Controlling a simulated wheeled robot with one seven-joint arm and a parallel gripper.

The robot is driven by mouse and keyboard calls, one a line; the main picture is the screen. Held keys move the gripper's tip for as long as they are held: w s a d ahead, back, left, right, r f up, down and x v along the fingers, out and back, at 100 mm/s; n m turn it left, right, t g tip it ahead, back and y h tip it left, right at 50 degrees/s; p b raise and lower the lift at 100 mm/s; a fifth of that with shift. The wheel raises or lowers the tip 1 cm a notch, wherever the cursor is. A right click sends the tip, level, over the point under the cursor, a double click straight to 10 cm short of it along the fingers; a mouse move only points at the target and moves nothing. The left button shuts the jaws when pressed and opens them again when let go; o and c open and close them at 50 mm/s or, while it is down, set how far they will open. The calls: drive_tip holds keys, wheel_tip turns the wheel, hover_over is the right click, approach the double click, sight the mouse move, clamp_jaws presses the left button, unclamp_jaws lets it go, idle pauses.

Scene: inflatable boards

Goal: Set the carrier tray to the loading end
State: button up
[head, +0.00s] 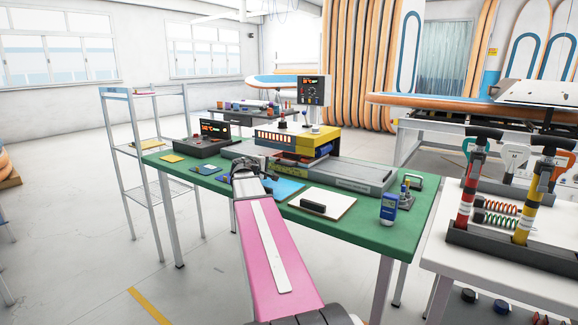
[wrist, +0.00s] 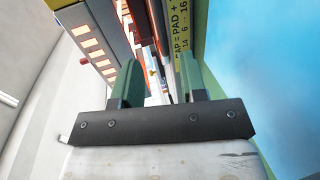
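The yellow and grey machine (head: 297,141), with a row of orange panels, stands on the green table (head: 345,229). A long grey bed (head: 365,174) runs out from it to the right. I cannot clearly tell the carrier tray apart from the bed and the parts under the machine. My gripper (head: 250,168) is near the machine's left front side. In the wrist view its two dark green fingers (wrist: 160,75) stand apart, with nothing visibly clamped between them. The machine's panelled side (wrist: 95,45) is to their left and a yellow lettered strip (wrist: 185,45) to their right.
A black control box (head: 201,146) sits left of my gripper. A wire shelf (head: 160,150) stands left, and a white table (head: 500,262) right.

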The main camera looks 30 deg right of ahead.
sight(282, 164)
drive_tip(key=x, duration=1)
drive_tip(key=shift+w, duration=0.15)
clamp_jaws()
